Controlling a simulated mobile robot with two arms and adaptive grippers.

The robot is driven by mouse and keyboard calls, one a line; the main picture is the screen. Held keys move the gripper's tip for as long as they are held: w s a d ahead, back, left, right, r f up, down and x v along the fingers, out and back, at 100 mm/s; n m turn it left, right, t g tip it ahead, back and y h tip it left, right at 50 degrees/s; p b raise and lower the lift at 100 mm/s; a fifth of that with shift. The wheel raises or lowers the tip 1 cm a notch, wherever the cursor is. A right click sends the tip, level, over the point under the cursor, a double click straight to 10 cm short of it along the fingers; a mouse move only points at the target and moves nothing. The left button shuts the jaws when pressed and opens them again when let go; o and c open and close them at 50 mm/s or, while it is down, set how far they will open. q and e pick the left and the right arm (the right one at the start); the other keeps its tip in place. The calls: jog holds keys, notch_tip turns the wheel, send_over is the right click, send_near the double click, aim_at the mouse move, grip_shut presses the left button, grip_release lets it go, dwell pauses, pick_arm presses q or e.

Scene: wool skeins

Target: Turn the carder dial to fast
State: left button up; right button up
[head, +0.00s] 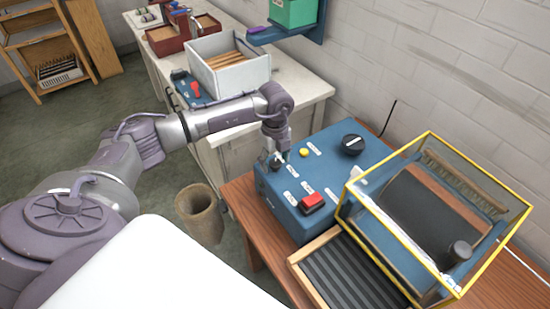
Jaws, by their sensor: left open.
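The carder's blue control box (330,181) stands on a wooden table. On its top are a large black round knob (352,144), a yellow button (303,152), a red switch (311,202) and several small white labels, too small to read. My left gripper (277,161) is over the box's left corner, pointing down, with its fingers open. A small dark part shows at its fingertips; I cannot tell whether that is a dial or the fingers themselves, or whether they touch it. The large black knob is well to the right of the gripper. My right gripper is out of view.
A yellow-framed clear guard (432,136) covers the carder's drum, right of the box, with a ribbed black feed belt (352,272) in front. A white counter behind holds a grey crate (229,67). A brick wall closes the right.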

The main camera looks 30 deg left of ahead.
pick_arm(q)
jog(key=c, duration=1.1)
jog(key=shift+c, duration=0.2)
